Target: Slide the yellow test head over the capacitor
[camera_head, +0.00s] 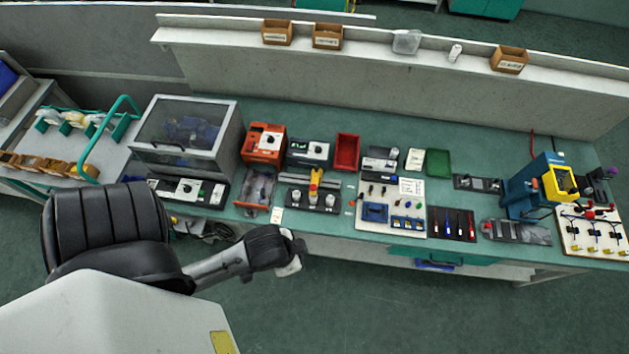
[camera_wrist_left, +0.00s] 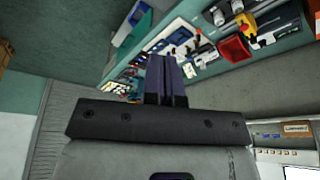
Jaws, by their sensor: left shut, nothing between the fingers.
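A yellow part (camera_head: 315,183), which looks like the test head, stands upright on a dark fixture (camera_head: 327,201) near the bench's front edge, left of the middle. A yellow piece also shows at the upper right in the left wrist view (camera_wrist_left: 246,24). I cannot make out the capacitor at this size. My left gripper (camera_head: 291,262) hangs in front of the bench edge, apart from the fixture, nearer the camera. Its dark fingers (camera_wrist_left: 166,72) are together in the left wrist view, with nothing between them. My right gripper is not in view.
An orange unit (camera_head: 263,143) and a clear-lidded box (camera_head: 188,130) stand left of the fixture. A red bin (camera_head: 347,151) stands behind it to the right. A white tool board (camera_head: 391,213) lies to the right. A blue press with a yellow frame (camera_head: 559,184) stands far right.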

